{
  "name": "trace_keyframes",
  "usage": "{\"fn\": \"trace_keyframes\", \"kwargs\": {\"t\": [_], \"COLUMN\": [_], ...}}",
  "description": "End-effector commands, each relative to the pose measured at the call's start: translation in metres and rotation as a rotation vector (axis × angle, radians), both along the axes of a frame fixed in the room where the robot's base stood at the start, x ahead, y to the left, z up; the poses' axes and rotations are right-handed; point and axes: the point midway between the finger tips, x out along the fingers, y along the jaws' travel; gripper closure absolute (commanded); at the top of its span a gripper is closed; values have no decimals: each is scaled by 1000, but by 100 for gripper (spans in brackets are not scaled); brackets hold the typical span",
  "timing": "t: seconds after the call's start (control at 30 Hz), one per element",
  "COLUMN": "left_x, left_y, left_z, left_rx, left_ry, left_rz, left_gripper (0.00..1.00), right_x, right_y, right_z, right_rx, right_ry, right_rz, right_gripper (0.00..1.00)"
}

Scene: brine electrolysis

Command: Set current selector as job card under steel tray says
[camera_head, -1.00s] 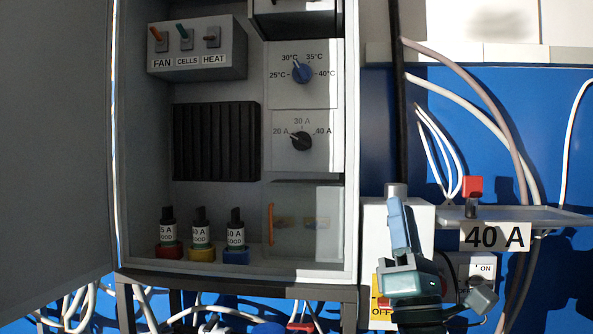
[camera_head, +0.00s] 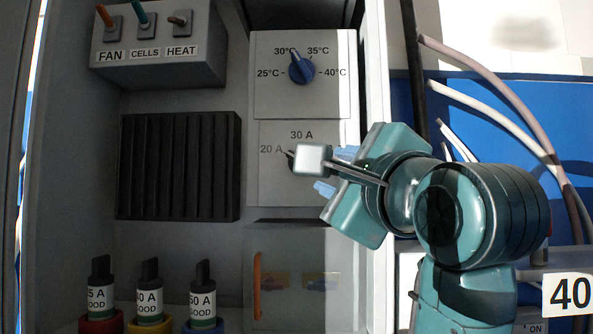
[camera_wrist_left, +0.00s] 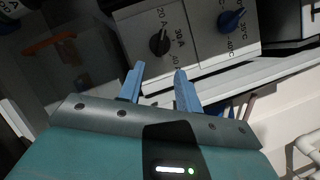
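The current selector (camera_head: 296,160) is a black knob on a pale panel marked 20 A, 30 A and 40 A. My wrist camera covers part of it in the head view; its pointer end shows towards 20 A. It shows whole in the left wrist view (camera_wrist_left: 158,42), pointer towards the 20 mark. My left gripper (camera_head: 332,170) is beside the panel's right edge, its blue fingers apart and empty, short of the knob; they also show in the wrist view (camera_wrist_left: 159,69). The card (camera_head: 568,295) reads "40" and is cut off by the frame. My right gripper is not in view.
Above the selector is a blue temperature knob (camera_head: 301,68). The FAN, CELLS and HEAT switch box (camera_head: 160,70) is upper left, with black fins (camera_head: 178,165) below it. Several labelled plugs stand lower left. A clear cover (camera_head: 330,265) is below the selector. Cables hang at right.

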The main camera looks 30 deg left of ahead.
Motion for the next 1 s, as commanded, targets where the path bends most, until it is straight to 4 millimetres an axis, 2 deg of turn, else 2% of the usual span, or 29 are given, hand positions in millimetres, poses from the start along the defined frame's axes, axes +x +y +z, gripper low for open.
{"fn": "trace_keyframes", "kwargs": {"t": [0.13,0.23,0.7,1.0], "left_x": [3,11,67,80], "left_y": [2,12,82,98], "left_z": [2,5,23,25], "left_rx": [-18,-19,-16,-13], "left_ry": [-6,-5,-5,-7], "left_rz": [-20,-21,-17,-18], "left_gripper": [65,65,65,65], "right_x": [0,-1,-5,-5], "right_y": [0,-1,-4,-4], "right_z": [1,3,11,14], "right_rx": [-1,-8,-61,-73], "right_ry": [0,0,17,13], "right_rz": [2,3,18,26], "right_gripper": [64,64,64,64]}}
